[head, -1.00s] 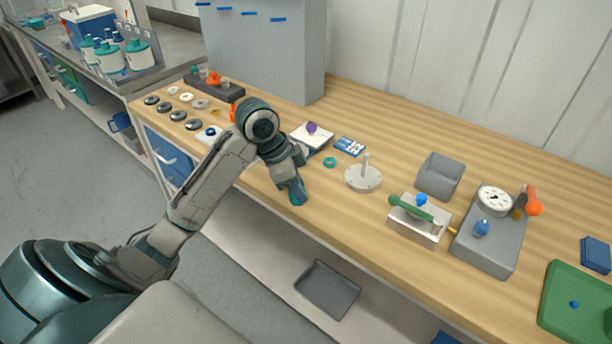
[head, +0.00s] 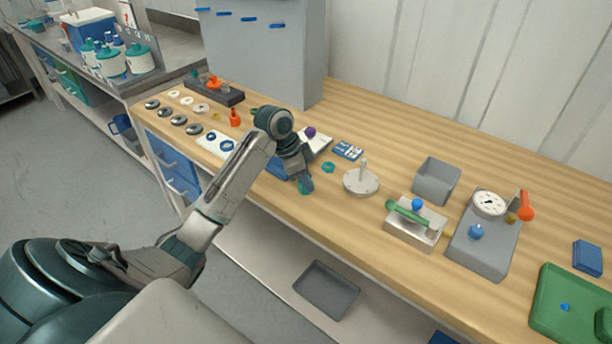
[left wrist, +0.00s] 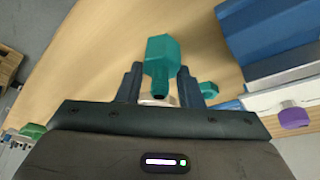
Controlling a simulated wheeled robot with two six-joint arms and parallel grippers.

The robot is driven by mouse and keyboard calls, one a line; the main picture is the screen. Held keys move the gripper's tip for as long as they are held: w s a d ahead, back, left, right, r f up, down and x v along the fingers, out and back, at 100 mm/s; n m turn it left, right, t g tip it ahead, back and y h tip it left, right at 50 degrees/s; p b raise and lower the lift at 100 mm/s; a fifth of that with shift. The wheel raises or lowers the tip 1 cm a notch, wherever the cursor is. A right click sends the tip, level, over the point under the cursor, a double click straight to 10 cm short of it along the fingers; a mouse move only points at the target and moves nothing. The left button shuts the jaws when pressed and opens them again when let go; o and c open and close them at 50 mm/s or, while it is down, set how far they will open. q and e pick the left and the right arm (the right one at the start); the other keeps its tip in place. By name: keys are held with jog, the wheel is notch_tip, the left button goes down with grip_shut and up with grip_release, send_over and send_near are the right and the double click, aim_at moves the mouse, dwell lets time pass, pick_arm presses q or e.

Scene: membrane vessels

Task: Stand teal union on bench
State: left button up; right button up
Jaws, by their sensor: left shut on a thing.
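The teal union (left wrist: 163,52) shows in the left wrist view between the two fingers of my left gripper (left wrist: 160,80). It has a wide hexagonal head and a narrower stem with a dark end towards the gripper. In the head view my left gripper (head: 305,184) is shut on the union, low over the front part of the wooden bench (head: 345,225). Only a small teal part of the union (head: 304,189) shows there. I cannot tell whether it touches the bench. My right gripper is not in view.
A teal ring (head: 328,168) lies close to the right of the gripper, with a round grey base with a post (head: 361,182) beyond it. A purple-knobbed white device (head: 318,142) is behind my wrist. Bare bench lies in front right of the gripper.

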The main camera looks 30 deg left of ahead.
pick_arm(q)
jog(key=shift+f, duration=0.1)
jog(key=o, duration=1.2)
jog(key=shift+c, duration=0.2)
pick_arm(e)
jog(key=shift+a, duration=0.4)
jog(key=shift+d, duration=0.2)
pick_arm(q)
jog(key=shift+a+r, duration=0.1)
jog(key=shift+r, duration=0.25)
jog(key=b+v, duration=0.1)
jog(key=v, duration=1)
jog(key=shift+r+b, duration=0.25)
jog(key=shift+b, duration=0.15)
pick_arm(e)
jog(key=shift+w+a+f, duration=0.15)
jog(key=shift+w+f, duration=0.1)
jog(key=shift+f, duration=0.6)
pick_arm(q)
jog(key=shift+s, duration=0.15)
